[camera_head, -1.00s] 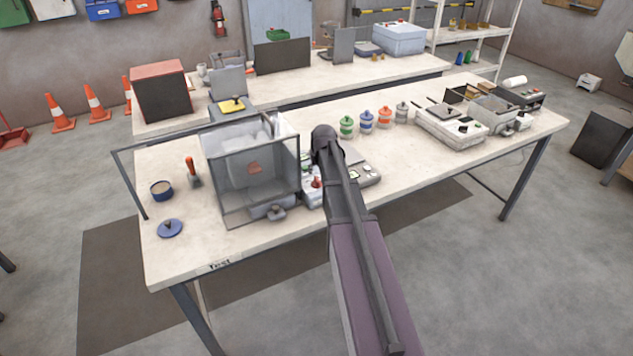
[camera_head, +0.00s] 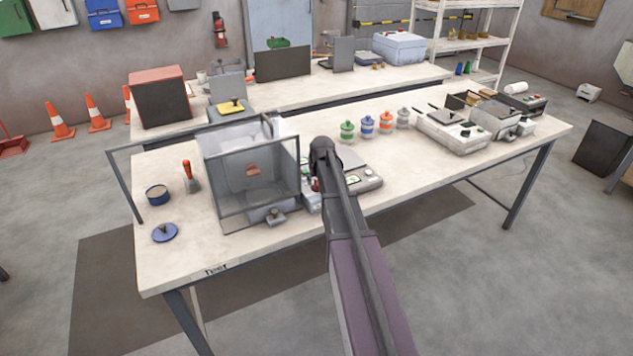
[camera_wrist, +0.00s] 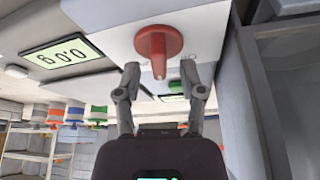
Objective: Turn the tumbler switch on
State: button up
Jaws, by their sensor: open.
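A red switch (camera_wrist: 158,44) with a round base and a short lever stands on a white panel in the wrist view; I take it for the tumbler switch. Its lever points towards the camera. My gripper (camera_wrist: 160,82) is open and empty. Its two fingers stand apart, one on each side below the lever, with no clear contact. In the head view a bit of red (camera_head: 315,185) shows beside my arm, which hides most of that device and my fingertips. I cannot tell the switch's on or off position.
A clear-walled box (camera_head: 250,190) stands close left of my arm; its grey side (camera_wrist: 285,90) fills the wrist view's right. A lit display (camera_wrist: 62,55) is near the switch. Coloured jars (camera_head: 367,124) stand behind. The table's front left has a blue lid (camera_head: 165,232).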

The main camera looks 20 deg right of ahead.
grip_shut()
jog(key=shift+m, duration=0.3)
jog(key=shift+d+m+g+h, duration=0.15)
jog(key=shift+m+h, duration=0.2)
jog(key=shift+m, duration=0.4)
jog(key=shift+m+g+h, duration=0.15)
jog(key=shift+m+h, duration=0.2)
jog(key=shift+m, duration=0.4)
grip_release()
